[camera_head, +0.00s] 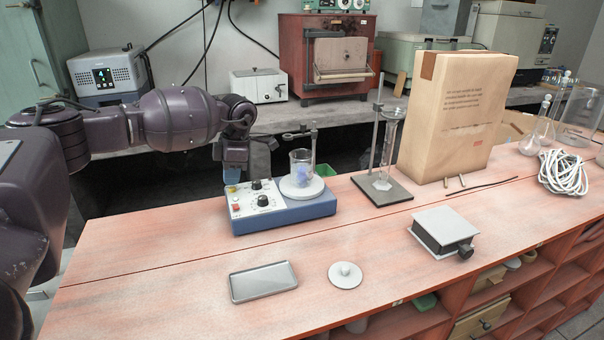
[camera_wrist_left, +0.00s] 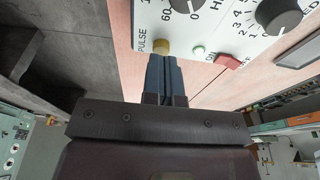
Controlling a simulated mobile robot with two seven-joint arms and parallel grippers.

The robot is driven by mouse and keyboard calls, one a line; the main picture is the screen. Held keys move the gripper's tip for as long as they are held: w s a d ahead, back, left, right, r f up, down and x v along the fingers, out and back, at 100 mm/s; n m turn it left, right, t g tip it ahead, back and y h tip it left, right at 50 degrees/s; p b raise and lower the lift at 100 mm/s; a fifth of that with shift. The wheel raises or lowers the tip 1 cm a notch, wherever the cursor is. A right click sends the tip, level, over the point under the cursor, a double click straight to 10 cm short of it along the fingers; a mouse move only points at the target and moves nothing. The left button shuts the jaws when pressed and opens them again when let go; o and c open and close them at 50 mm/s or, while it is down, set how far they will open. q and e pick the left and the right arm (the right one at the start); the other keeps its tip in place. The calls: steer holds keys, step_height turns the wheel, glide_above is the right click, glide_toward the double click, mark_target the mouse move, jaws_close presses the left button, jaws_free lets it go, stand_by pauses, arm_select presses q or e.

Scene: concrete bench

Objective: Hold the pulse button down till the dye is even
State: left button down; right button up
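The stirrer (camera_head: 285,211) is a blue box with a white sloped panel, two black knobs and a round white plate. A glass beaker (camera_head: 302,168) stands on the plate; blue dye shows as an uneven patch in its clear liquid. The yellow pulse button (camera_wrist_left: 161,46) is at the panel's corner in the left wrist view. My left gripper (camera_head: 233,180) is above the panel's back left corner, pointing down. In the left wrist view its fingers (camera_wrist_left: 165,65) are together and empty, tips right beside the yellow button; I cannot tell whether they touch it. My right gripper is out of view.
A green light (camera_wrist_left: 198,50) and a red switch (camera_wrist_left: 228,62) are close to the button. A stand (camera_head: 382,188) with glassware and a paper bag (camera_head: 455,115) are to the right. A metal tray (camera_head: 263,282), a round lid (camera_head: 345,275) and a grey box (camera_head: 444,231) lie in front.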

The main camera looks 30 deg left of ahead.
arm_select(q)
steer(key=shift+f, duration=0.4)
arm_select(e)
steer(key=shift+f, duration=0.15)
